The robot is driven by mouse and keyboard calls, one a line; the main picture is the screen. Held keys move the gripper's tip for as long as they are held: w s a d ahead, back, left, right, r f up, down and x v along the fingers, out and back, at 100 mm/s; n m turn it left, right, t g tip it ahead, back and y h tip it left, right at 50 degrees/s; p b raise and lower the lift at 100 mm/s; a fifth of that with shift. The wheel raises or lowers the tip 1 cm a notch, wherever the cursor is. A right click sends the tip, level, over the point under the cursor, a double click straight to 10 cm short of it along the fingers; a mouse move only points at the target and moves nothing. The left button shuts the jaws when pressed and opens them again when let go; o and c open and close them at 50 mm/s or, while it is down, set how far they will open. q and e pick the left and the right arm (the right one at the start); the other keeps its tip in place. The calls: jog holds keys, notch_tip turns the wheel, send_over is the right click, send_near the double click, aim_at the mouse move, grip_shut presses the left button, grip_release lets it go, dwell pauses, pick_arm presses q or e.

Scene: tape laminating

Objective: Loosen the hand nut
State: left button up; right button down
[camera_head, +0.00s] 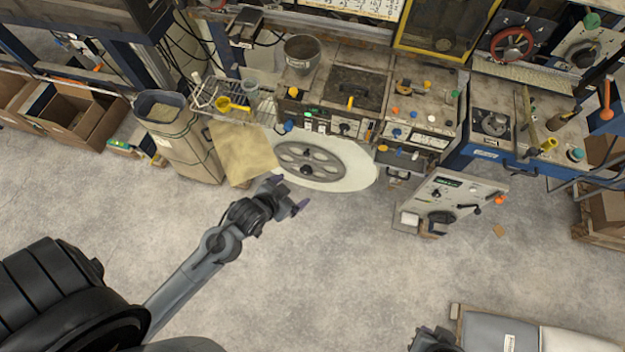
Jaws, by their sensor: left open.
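A grey spoked reel wheel (326,160) with a pale roll of material (357,172) around it faces me below the machine's control panels. A small dark knob (306,170) at the wheel's hub looks like the hand nut; it is too small to make out in detail. My left gripper (289,192) is open and empty, its two fingers spread just below and left of the hub, apart from it in the picture. A dark part at the bottom edge (433,340) seems to be my right gripper; its fingers cannot be made out.
A brown sheet (243,152) hangs left of the wheel, beside a tall bin (180,135). A tilted control box (450,203) stands to the right. Grey-topped boxes (482,332) lie at the bottom right. The floor between is clear.

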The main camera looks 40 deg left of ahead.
pick_arm(q)
jog(key=w+a+f+t+y+b, duration=0.1)
jog(key=w+a+f+t+b, duration=0.15)
jog(key=f+b, duration=0.5)
jog(key=w+a+f+t+b, duration=0.1)
jog(key=w+a+f+b, duration=0.25)
jog(key=f, duration=0.65)
jog(key=n+t+y+b, duration=0.4)
jog(key=y+b, duration=0.1)
jog(key=b, duration=3.8)
send_near(305, 174)
jog(key=b+x, duration=0.4)
jog(key=x, duration=0.4)
jog(key=shift+d+b, duration=0.1)
jog(key=shift+b, duration=0.25)
jog(key=shift+w+a+r, duration=0.2)
jog(key=shift+w+a, duration=0.05)
jog(key=shift+w, duration=0.4)
jog(key=c, duration=1)
jog(key=shift+c, duration=0.2)
